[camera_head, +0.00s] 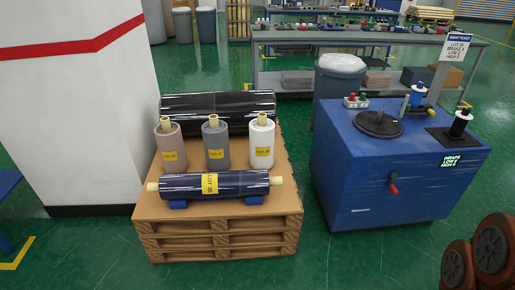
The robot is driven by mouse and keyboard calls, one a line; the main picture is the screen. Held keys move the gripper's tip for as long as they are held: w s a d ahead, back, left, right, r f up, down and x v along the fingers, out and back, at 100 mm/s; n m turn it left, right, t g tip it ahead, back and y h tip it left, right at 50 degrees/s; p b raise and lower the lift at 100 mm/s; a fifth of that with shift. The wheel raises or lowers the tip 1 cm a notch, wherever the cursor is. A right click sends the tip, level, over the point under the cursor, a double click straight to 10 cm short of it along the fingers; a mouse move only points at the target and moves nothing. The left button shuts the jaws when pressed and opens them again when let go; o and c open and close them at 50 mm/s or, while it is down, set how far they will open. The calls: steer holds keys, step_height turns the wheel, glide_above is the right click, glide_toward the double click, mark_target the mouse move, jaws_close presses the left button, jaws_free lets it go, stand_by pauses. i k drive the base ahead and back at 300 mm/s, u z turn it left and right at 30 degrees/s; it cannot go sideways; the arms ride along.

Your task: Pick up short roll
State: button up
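A wooden pallet stack (218,230) stands in the middle and carries the rolls. A dark blue wrapped roll (240,184) with a yellow label and pale core ends lies across its front on blue cradles (178,204). Three short rolls stand upright in a row behind it, each with a yellow label and a pale core on top: a taupe one (169,147), a grey one (215,146) and a white one (262,144). A longer black wrapped roll (217,103) lies behind them, partly hidden. My gripper is not in view.
A blue wrapping machine (375,177) with a black turntable (378,124) stands to the right, across a strip of green floor. A white pillar (75,120) is close on the left. Brown round objects (490,245) are at bottom right. A workbench (340,38) and bin stand behind.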

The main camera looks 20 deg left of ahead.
mark_target(262, 129)
steer(key=z, duration=0.1)
steer(key=k, duration=0.35)
steer(key=u, duration=1.3)
steer(key=i, duration=0.9)
steer(key=u, duration=0.65)
steer(key=i, duration=1.4)
steer(key=z, duration=0.8)
steer(key=i, duration=0.45)
steer(key=z, duration=0.15)
